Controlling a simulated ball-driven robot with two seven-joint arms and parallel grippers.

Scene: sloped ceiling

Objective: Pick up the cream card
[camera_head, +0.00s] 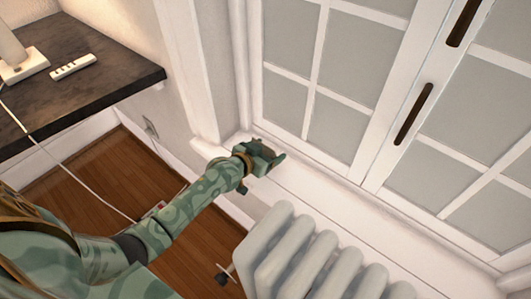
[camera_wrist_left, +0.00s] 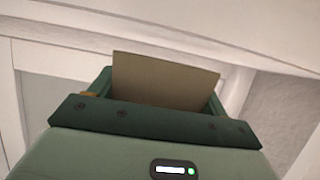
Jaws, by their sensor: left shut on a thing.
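My left gripper (camera_head: 268,158) is at the window sill, close to the left end of the window frame. In the left wrist view the cream card (camera_wrist_left: 162,82) stands up between the fingers of my left gripper (camera_wrist_left: 155,95), which is shut on it. The card looks tan and flat there, and its lower part is hidden behind the gripper's green body. In the head view I cannot make out the card; the gripper hides it. My right gripper is in neither view.
A white radiator (camera_head: 290,250) stands below the window sill (camera_head: 330,212). A dark shelf (camera_head: 110,82) at the upper left holds a white remote-like object (camera_head: 73,67) and a white base (camera_head: 24,66). A white cable crosses the left side. Wooden floor shows below.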

